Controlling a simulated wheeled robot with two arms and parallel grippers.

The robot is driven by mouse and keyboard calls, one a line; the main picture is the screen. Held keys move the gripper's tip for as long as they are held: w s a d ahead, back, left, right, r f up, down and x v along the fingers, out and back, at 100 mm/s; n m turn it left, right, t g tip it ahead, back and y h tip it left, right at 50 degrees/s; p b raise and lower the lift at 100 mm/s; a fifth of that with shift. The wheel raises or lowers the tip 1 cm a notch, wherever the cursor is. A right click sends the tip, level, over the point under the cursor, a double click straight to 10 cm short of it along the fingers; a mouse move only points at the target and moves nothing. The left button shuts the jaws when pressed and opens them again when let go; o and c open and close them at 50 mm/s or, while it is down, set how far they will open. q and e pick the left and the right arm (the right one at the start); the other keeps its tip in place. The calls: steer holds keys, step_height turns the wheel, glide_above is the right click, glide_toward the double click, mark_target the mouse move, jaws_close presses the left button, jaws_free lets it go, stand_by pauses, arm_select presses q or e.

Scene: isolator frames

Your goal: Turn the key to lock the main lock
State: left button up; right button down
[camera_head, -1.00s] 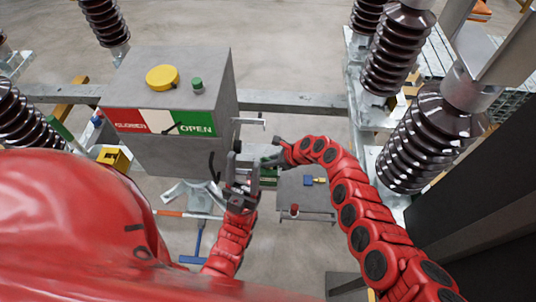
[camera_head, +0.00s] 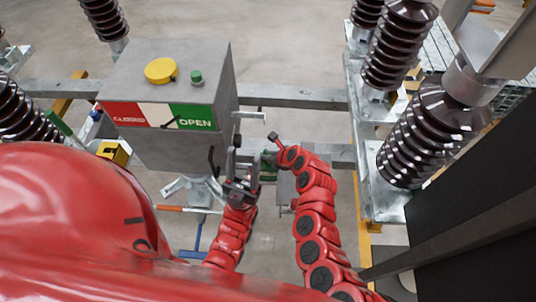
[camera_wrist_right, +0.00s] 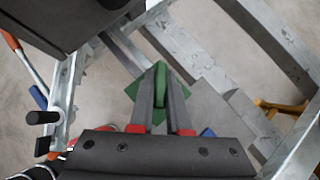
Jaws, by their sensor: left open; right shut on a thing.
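In the right wrist view, my right gripper (camera_wrist_right: 160,95) is shut on a rounded green piece that looks like the key (camera_wrist_right: 160,77). A green diamond-shaped plate (camera_wrist_right: 186,76), perhaps the lock's face, shows behind the fingers. I cannot tell how far the key is inserted or turned. In the head view the right forearm mostly hides this spot, with a bit of green (camera_head: 268,166) showing. My left gripper (camera_head: 238,162) is open and empty, just below the right edge of the grey control box (camera_head: 150,68).
The control box carries a yellow knob (camera_head: 160,71), a green button (camera_head: 196,78) and a red-white-green CLOSED/OPEN label (camera_head: 160,115). Brown ribbed insulators (camera_head: 430,135) stand at right. Steel beams (camera_head: 290,97) cross behind. A dark rod (camera_wrist_right: 42,117) projects at left in the wrist view.

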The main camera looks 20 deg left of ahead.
steer(key=shift+s+m+t+h, duration=0.1)
steer(key=shift+m+t+h, duration=0.2)
steer(key=shift+m+t, duration=0.35)
steer(key=shift+f+m+t+h, duration=0.1)
steer(key=shift+m+t+h, duration=0.3)
steer(key=shift+m, duration=0.65)
steer(key=shift+f+m+h+b, duration=0.2)
steer(key=shift+m+h+b, duration=0.15)
steer(key=shift+b, duration=0.45)
steer(key=shift+r+m+t+b, duration=0.1)
steer(key=shift+m+t+b, duration=0.15)
steer(key=shift+m+b, duration=0.2)
steer(key=m+h+b, duration=0.1)
steer(key=b, duration=0.4)
steer(key=m+b, duration=0.1)
steer(key=b, duration=0.4)
steer(key=shift+w+t+h+b, duration=0.25)
steer(key=shift+t+h+b, duration=0.1)
steer(key=shift+t+b, duration=0.05)
steer(key=shift+s+a, duration=0.1)
steer(key=shift+s, duration=0.05)
steer(key=shift+r, duration=0.25)
steer(key=c, duration=0.6)
jaws_free()
steer(key=shift+s, duration=0.1)
steer(key=shift+o, duration=0.2)
